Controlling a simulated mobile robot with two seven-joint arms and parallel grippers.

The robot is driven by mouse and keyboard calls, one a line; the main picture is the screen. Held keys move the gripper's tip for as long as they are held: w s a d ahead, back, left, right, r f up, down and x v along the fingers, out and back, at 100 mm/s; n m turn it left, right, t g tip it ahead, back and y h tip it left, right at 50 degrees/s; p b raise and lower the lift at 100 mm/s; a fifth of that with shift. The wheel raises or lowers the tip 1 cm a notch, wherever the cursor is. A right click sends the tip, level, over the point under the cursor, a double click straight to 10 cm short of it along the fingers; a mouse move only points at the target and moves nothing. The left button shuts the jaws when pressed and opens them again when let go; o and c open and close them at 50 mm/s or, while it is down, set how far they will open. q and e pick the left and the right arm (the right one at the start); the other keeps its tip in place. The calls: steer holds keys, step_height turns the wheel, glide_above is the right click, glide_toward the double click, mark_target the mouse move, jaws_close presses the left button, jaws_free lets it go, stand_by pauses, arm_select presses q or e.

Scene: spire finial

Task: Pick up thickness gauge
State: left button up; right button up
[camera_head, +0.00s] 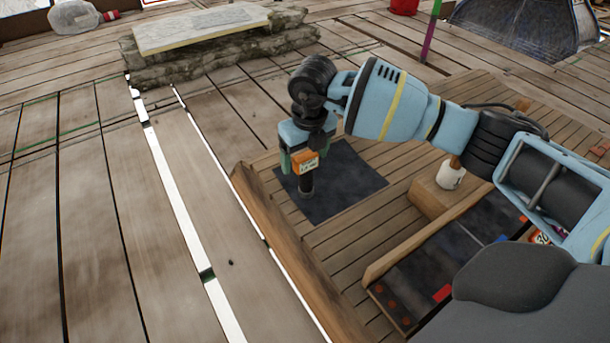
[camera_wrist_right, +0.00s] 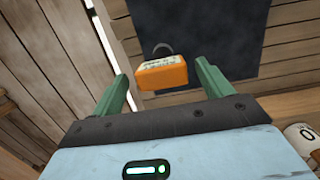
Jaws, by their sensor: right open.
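The thickness gauge (camera_head: 305,164) is a small orange box with a pale label on its face. In the wrist view the gauge (camera_wrist_right: 162,73) lies between the green fingers of my right gripper (camera_wrist_right: 161,75), with a visible gap on each side. A dark curved part shows behind its top edge. In the head view my right gripper (camera_head: 303,158) points down around the gauge, above the dark mat. My left gripper is not in view.
The dark mat (camera_head: 350,178) lies on a slatted wooden platform with a raised plank edge (camera_head: 290,245) at left. A white mug (camera_head: 450,174) stands on a wooden block to the right. A tray (camera_head: 440,265) with dark panels is nearer me. A stone slab (camera_head: 205,27) stands behind.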

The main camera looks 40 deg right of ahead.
mark_target(305, 166)
step_height(305, 166, down, 4)
steer(key=shift+w+d+r+b, duration=0.1)
steer(key=shift+w+b, duration=0.05)
steer(key=shift+b, duration=0.65)
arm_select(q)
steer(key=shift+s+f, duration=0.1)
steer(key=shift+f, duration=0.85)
arm_select(e)
steer(key=shift+r, duration=0.1)
steer(key=c, duration=1.3)
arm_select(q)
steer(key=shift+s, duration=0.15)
arm_select(e)
steer(key=shift+o, duration=0.2)
